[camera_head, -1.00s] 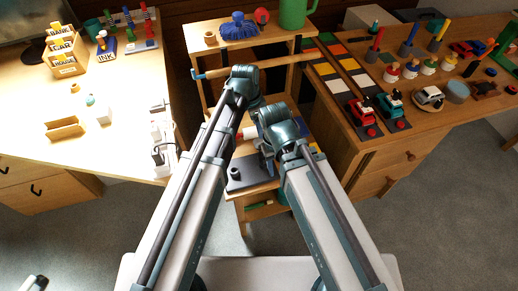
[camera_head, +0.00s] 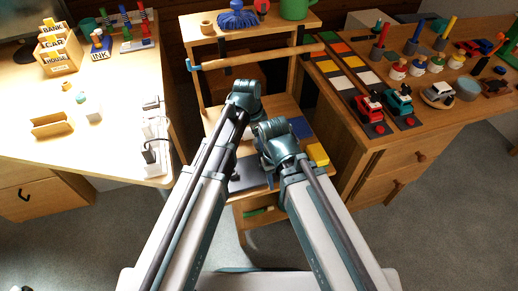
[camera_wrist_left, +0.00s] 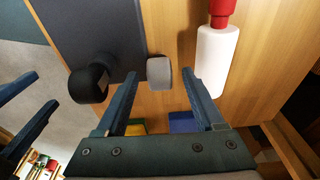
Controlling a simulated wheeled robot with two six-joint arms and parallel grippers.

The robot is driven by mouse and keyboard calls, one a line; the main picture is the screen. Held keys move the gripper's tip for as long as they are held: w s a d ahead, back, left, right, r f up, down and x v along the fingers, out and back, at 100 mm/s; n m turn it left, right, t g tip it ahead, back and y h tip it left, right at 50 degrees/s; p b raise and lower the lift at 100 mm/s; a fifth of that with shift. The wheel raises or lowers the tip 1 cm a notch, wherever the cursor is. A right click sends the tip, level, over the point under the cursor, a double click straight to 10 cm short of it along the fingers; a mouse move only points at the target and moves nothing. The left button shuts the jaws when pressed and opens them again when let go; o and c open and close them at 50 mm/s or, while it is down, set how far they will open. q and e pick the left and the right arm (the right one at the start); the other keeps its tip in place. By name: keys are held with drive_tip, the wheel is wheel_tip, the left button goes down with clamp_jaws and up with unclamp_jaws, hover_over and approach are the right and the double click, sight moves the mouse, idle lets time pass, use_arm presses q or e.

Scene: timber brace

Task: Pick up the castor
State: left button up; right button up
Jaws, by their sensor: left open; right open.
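In the left wrist view a small grey rounded block (camera_wrist_left: 159,72) lies at the edge of a dark mat, just beyond and between my left fingertips. A black cup-like round piece (camera_wrist_left: 88,85) sits on the mat to its left. I cannot tell for certain which of these is the castor. My left gripper (camera_wrist_left: 165,92) is open with nothing between its fingers; the arms hide it in the head view. My right gripper (camera_head: 268,172) is open, pointing down over the shelf unit, partly hidden; its fingers also show at the left wrist view's left edge (camera_wrist_left: 25,112).
A white cylinder with a red end (camera_wrist_left: 217,58) lies right of the left fingers. A yellow block (camera_head: 317,154) and a blue block (camera_head: 301,127) sit on the shelf. A wooden rod (camera_head: 258,57) crosses above it. Desks stand left (camera_head: 105,150) and right (camera_head: 370,140).

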use_arm(q)
drive_tip(key=shift+f, duration=0.25)
use_arm(e)
drive_tip(key=shift+f, duration=0.2)
use_arm(q)
clamp_jaws()
drive_tip(key=shift+r, duration=0.1)
